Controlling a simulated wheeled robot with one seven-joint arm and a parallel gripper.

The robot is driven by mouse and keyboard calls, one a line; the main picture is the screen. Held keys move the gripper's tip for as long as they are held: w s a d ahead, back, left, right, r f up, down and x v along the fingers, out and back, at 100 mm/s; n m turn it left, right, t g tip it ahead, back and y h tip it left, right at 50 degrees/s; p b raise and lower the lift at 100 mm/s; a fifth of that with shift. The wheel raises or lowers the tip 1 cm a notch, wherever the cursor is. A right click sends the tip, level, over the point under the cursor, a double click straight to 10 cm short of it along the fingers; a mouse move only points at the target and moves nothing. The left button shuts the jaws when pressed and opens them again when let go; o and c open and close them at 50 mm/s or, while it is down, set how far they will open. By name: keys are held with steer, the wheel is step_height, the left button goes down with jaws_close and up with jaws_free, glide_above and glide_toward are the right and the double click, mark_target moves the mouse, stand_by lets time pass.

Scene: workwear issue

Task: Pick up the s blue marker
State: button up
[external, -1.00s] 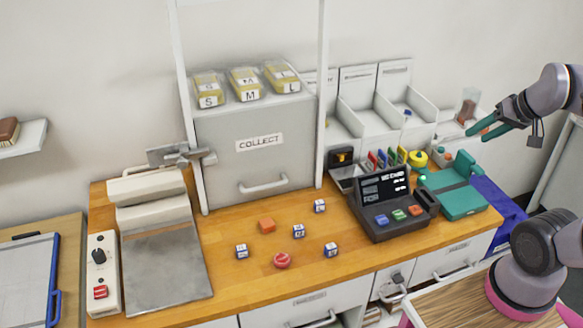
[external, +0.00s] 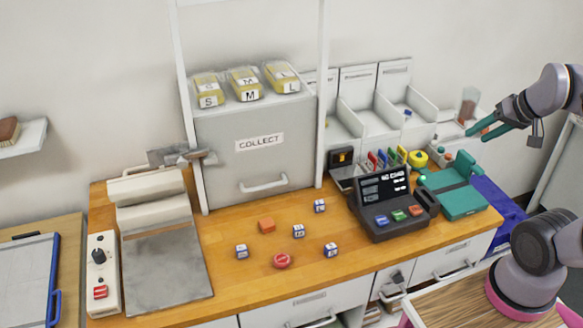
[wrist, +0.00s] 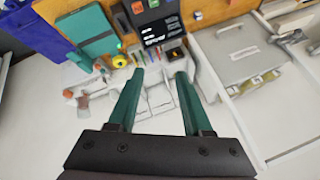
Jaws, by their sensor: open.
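Several small white-and-blue cubes with dark printed marks lie on the wooden counter: one at the left (external: 241,251), one in the middle (external: 298,231), one at the back (external: 319,206) and one at the front right (external: 331,249). Their marks are too small to read, so I cannot tell which is the s blue marker. My gripper (external: 490,128) is open and empty, high at the right, well away from the cubes. In the wrist view its teal fingers (wrist: 160,75) are spread apart with nothing between them.
An orange block (external: 267,226) and a red round piece (external: 282,261) lie among the cubes. A dark console (external: 392,218) and a teal device (external: 455,198) stand between them and my gripper. The grey COLLECT cabinet (external: 225,165) stands behind, with a grey plate (external: 165,270) at left.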

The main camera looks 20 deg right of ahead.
steer(key=o, duration=0.4)
